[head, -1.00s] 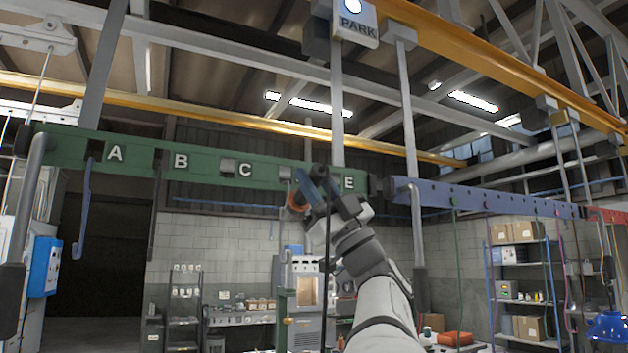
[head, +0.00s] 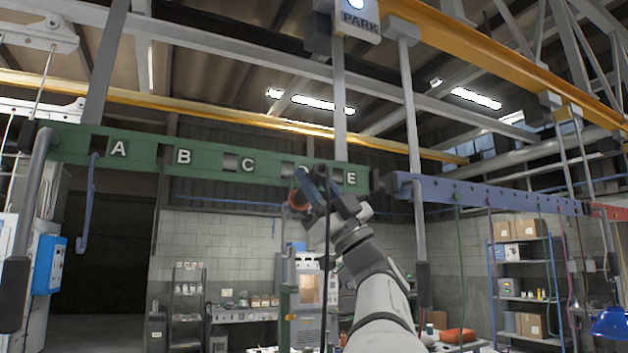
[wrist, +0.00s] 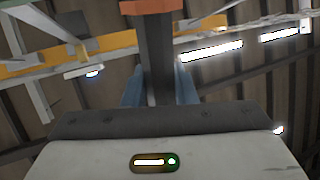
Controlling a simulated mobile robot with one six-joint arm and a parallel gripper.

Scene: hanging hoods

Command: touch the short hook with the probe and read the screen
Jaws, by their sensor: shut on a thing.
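My gripper (head: 312,190) is raised in front of the green rail (head: 268,171), below the covered letter between C and E. Its blue fingers are shut on a dark bar-like tool, which I take for the probe (wrist: 156,60). The probe has an orange end, which also shows in the head view (head: 298,199). A long blue hook (head: 88,205) hangs below A. A dark strip (head: 157,205) hangs near B. The short hook cannot be made out clearly; my gripper covers part of the rail. No readable screen shows. Whether the probe touches anything cannot be told.
A purple-blue rail (head: 480,196) continues to the right, with thin cords hanging from it. A blue box (head: 47,265) is at left. Shelves (head: 522,280) stand behind.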

